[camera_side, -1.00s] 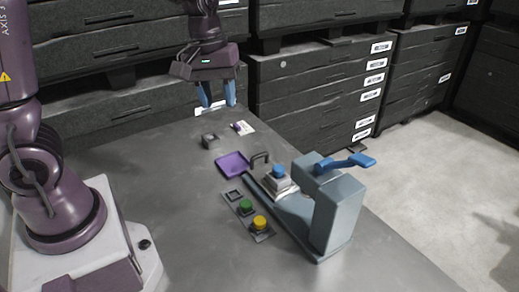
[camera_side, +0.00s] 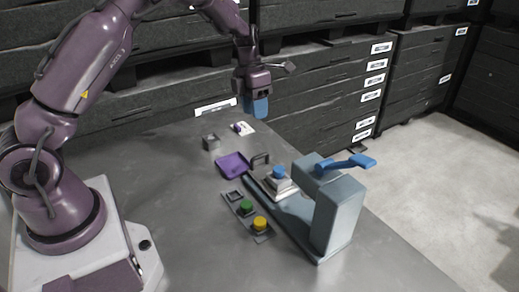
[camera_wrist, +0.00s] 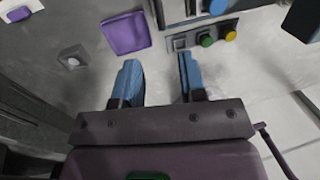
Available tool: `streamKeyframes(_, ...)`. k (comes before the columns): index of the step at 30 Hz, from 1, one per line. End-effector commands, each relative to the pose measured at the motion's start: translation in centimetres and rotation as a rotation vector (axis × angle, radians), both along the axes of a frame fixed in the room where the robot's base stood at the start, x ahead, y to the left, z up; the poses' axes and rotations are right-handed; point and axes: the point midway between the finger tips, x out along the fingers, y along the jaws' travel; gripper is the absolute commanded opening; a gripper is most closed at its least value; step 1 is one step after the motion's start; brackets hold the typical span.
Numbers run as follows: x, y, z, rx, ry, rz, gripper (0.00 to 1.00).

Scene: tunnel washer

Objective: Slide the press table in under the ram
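The blue-grey press (camera_side: 340,215) stands at the right of the bench, with a blue lever (camera_side: 345,163) on top. Its ram is hard to make out under the head. The press table (camera_side: 279,189) appears as a pale stepped block with a blue top piece, on the press base in front of the head. A dark upright handle (camera_side: 260,158) stands at its outer end. My gripper (camera_side: 256,106) is raised above the far part of the bench, apart from the handle. In the wrist view my gripper (camera_wrist: 158,80) is open, with nothing between its blue fingers.
A purple tray (camera_side: 233,164) lies left of the handle. A button panel (camera_side: 246,212) with green and yellow buttons lies beside the press base. A small grey block (camera_side: 210,142) and a white card (camera_side: 246,128) with a purple piece lie farther back. The left bench is clear.

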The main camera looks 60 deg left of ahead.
Motion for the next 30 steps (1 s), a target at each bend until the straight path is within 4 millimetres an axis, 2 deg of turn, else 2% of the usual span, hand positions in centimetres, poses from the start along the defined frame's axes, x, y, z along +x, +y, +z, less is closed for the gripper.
streamKeyframes(9, -0.2, -1.3, -6.4, -0.001, 0.005, -0.003, 0.38)
streamKeyframes(15, -0.2, -1.9, -9.7, 0.0, 0.004, -0.003, 0.38)
streamKeyframes(21, -0.1, -2.2, -11.3, 0.001, 0.001, -0.003, 0.38)
streamKeyframes(30, -0.1, -2.3, -11.5, 0.001, 0.0, -0.003, 0.38)
